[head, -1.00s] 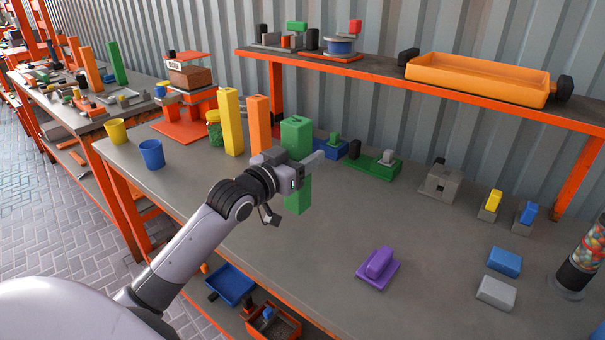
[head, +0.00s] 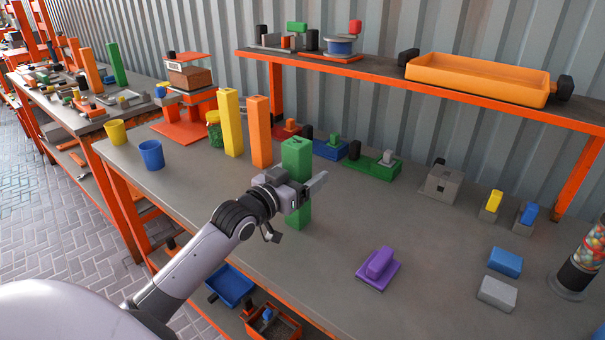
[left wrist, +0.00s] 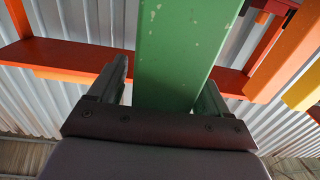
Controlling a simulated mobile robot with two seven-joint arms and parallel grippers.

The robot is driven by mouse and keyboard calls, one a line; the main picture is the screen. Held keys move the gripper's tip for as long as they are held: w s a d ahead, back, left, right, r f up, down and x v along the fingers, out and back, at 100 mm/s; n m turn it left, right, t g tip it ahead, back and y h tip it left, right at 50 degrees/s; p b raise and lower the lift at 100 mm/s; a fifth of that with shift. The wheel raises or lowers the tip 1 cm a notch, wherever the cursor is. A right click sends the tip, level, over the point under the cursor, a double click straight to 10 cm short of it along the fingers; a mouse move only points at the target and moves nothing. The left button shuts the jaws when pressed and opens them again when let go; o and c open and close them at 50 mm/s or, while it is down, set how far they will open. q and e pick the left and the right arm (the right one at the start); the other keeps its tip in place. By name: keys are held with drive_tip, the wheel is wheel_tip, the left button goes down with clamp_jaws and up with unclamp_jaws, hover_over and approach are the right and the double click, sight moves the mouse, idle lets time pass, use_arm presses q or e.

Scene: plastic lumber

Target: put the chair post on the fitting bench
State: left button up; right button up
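The chair post appears to be the tall green post (head: 297,158), upright over the near bench's grey top. My left gripper (head: 304,189) is around its middle, shut on it, with one finger showing in front. Whether the post's lower end touches the bench is hard to tell. In the left wrist view the green post (left wrist: 182,50) rises between the two fingers (left wrist: 165,92). Two benches show: the near one (head: 330,250) and another at the left (head: 75,118); I cannot tell which is the fitting bench. My right gripper is not in view.
A yellow post (head: 231,123) and an orange post (head: 259,132) stand close behind the green one. Blue (head: 151,154) and yellow (head: 115,132) cups are at the left. A purple block (head: 379,267) lies front right. A shelf with an orange tray (head: 478,78) overhangs the back.

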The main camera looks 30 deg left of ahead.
use_arm(q)
drive_tip(key=shift+r, duration=0.25)
drive_tip(key=shift+s+f, duration=0.15)
drive_tip(key=shift+s, duration=0.15)
drive_tip(key=s+a, duration=0.1)
drive_tip(key=s, duration=1)
drive_tip(key=shift+s, duration=0.15)
